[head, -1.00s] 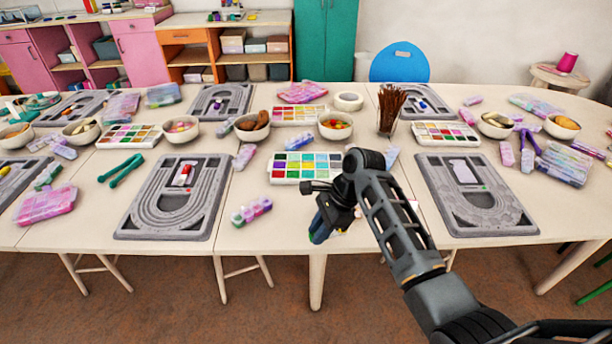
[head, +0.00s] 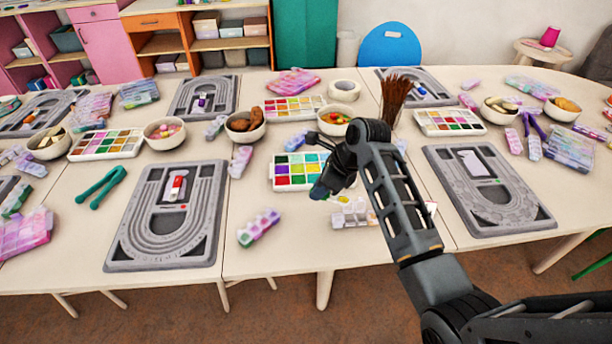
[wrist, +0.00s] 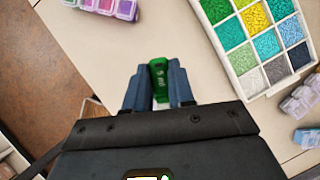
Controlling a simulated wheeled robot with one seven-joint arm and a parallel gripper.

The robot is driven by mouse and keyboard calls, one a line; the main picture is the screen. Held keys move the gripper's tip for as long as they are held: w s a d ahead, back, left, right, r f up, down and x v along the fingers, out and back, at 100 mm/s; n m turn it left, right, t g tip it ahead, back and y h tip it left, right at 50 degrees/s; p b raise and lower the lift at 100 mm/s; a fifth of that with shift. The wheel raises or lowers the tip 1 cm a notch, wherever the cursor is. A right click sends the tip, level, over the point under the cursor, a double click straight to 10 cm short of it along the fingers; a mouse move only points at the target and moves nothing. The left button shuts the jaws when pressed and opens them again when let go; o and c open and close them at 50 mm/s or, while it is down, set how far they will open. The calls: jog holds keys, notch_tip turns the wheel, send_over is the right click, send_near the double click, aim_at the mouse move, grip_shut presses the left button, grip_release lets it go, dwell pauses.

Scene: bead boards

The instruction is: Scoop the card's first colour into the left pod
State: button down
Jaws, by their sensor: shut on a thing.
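My gripper (head: 325,185) is shut on a green scoop, whose handle (wrist: 159,82) marked "5 ml" stands between the fingers in the wrist view. The scoop's bowl is hidden. The gripper is at the front right of a white bead tray (head: 286,184), whose compartments hold several colours. In the wrist view the tray (wrist: 247,84) lies to the upper right of the fingers. A purple and pink pod strip (head: 258,227) lies left of the gripper. A paler pod strip (head: 354,217) lies just right of it. I cannot make out a colour card for certain.
A grey bead board (head: 120,250) lies to the left and another (head: 535,222) to the right. Bowls (head: 245,135) and a jar of brown sticks (head: 396,92) stand behind the tray. The table front between the left board and my arm is mostly clear.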

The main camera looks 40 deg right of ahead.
jog(key=shift+w, duration=0.15)
jog(key=shift+s+d+f+t+y, duration=0.1)
jog(key=shift+s+d+f+t, duration=0.1)
jog(key=shift+f, duration=0.3)
jog(key=shift+s+d+f+t+y, duration=0.1)
jog(key=shift+f+t, duration=0.1)
jog(key=shift+f, duration=0.35)
jog(key=shift+s+d+f+t+y, duration=0.1)
jog(key=shift+d+f+t, duration=0.1)
jog(key=shift+f, duration=0.3)
jog(key=shift+s+f, duration=0.1)
jog(key=shift+f, duration=0.05)
jog(key=shift+s+d+r+t+y, duration=0.2)
jog(key=shift+t+y, duration=0.1)
jog(key=shift+t, duration=0.2)
jog(key=t+b, duration=0.1)
jog(key=b, duration=0.1)
jog(key=r+t+y+b, duration=0.1)
jog(key=b, duration=0.2)
jog(key=shift+s+d+r, duration=0.2)
jog(key=shift+s, duration=0.2)
jog(key=shift+r, duration=0.2)
jog(key=shift+t+y, duration=0.3)
jog(key=shift+s+r+t, duration=0.15)
jog(key=shift+r+t, duration=0.1)
jog(key=shift+t, duration=0.05)
jog(key=shift+s+d, duration=0.1)
